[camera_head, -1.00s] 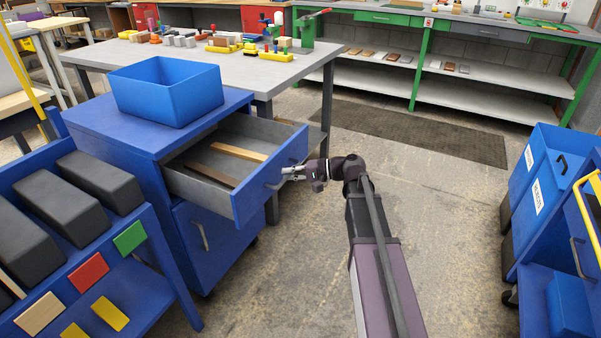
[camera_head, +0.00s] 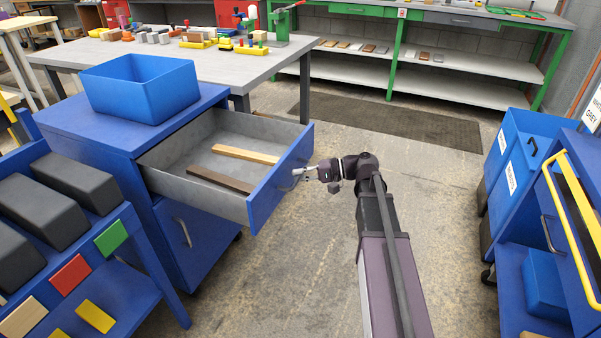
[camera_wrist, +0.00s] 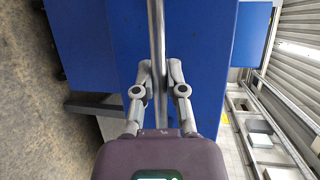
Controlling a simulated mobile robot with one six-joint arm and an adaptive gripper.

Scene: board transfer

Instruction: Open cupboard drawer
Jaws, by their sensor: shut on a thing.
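The blue cupboard (camera_head: 172,228) stands at left centre, with its top drawer (camera_head: 278,190) pulled well out. A light board (camera_head: 246,154) and a dark brown board (camera_head: 220,179) lie inside the grey drawer. My gripper (camera_head: 300,173) is at the drawer's front, at its handle. In the wrist view, my gripper (camera_wrist: 160,88) has one finger on each side of the silver bar handle (camera_wrist: 157,35) and is shut on it. The blue drawer front (camera_wrist: 205,50) fills the middle of that view.
An open blue bin (camera_head: 140,90) sits on the cupboard. A blue rack with dark blocks (camera_head: 40,210) stands at left. A grey table (camera_head: 150,55) is behind, a blue trolley (camera_head: 545,235) at right. The floor (camera_head: 300,270) before the drawer is clear.

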